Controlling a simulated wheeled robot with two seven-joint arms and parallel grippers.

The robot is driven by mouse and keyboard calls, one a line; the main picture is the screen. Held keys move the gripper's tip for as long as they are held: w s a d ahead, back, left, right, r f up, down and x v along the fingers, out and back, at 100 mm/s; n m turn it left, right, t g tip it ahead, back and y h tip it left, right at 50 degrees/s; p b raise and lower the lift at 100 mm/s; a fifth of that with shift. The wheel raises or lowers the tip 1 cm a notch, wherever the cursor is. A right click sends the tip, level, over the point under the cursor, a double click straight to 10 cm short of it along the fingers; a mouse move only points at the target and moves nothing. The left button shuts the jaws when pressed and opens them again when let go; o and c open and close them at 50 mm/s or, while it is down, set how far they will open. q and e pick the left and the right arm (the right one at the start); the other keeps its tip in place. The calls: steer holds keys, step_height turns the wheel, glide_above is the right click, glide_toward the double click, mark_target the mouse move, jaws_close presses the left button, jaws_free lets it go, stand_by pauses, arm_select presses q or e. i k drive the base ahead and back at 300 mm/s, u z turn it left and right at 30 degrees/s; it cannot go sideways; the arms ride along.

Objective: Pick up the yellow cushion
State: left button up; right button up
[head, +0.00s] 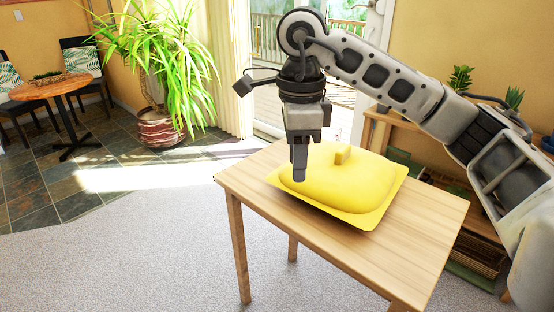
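The yellow cushion (350,185) lies on a small wooden table (262,190). It is a rounded, puffy shape with a flat yellow border, and a small yellow tab stands up on its top. My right gripper (299,165) points down at the cushion's left part, and its tip overlaps the cushion in the view. I cannot tell whether it touches the cushion. The fingers line up from this side, so the gap between them is hidden. My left gripper is not in view.
A wooden shelf unit (400,122) with small plants stands behind the table at right. A large potted plant (160,125) stands back left, near a round table (50,87) with chairs. The grey carpet (120,255) left of the table is clear.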

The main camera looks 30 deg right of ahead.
mark_target(355, 185)
steer(key=u, duration=0.05)
steer(key=i, duration=0.95)
steer(key=z, duration=0.85)
steer(key=i, duration=0.6)
steer(key=z, duration=0.55)
